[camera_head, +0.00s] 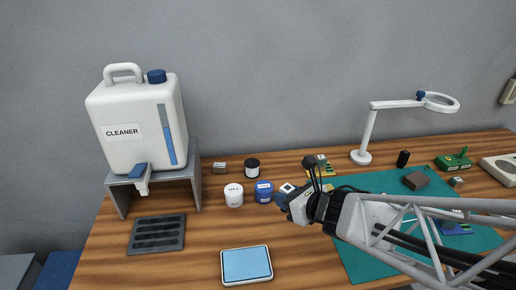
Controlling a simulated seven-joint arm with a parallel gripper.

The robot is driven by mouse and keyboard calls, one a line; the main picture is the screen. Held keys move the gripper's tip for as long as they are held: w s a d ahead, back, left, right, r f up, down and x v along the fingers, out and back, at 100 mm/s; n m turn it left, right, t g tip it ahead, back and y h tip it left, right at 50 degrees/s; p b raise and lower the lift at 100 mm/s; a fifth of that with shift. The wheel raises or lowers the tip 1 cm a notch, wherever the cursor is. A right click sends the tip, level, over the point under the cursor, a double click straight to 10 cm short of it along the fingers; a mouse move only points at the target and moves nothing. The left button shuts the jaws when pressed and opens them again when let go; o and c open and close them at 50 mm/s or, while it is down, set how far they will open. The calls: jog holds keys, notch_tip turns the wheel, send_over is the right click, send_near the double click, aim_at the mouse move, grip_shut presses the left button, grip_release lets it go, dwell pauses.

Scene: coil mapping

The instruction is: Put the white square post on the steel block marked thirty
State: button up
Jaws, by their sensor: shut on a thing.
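My gripper (284,202) is near the middle of the table, at the end of my arm, which reaches in from the right. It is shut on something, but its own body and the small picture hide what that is. A small whitish piece with a dark mark (287,188) shows right at the fingertips. I cannot tell whether it is the white square post or a block behind the gripper. Another (456,182) stands on the right. Their numbers are too small to read.
A cleaner jug (138,120) sits on a grey stand. A blue-topped tray (247,265) lies in front. A green mat (360,262) lies under my arm.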

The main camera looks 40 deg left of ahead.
jog(key=w+a+f+n+g, duration=0.1)
jog(key=a+n+g, duration=0.1)
jog(key=a, duration=0.5)
jog(key=w+a+f+n+g, duration=0.1)
jog(key=a+f+n+g, duration=0.1)
jog(key=a, duration=0.5)
jog(key=w+a+f+n+g, duration=0.1)
jog(key=a+n+g, duration=0.1)
jog(key=a, duration=0.5)
jog(key=shift+w+f+g+h, duration=0.3)
jog(key=shift+g, duration=0.4)
jog(key=shift+a+f+n+g, duration=0.2)
jog(key=shift+a+f+n, duration=0.05)
jog(key=shift+a, duration=0.2)
jog(key=shift+a+f+n+g, duration=0.2)
jog(key=shift+a+n, duration=0.05)
jog(key=shift+a, duration=0.15)
jog(key=shift+w+a, duration=0.1)
send_over(219, 165)
jog(key=shift+w+f, duration=0.1)
jog(key=shift+f, duration=0.65)
jog(key=shift+f, duration=1.75)
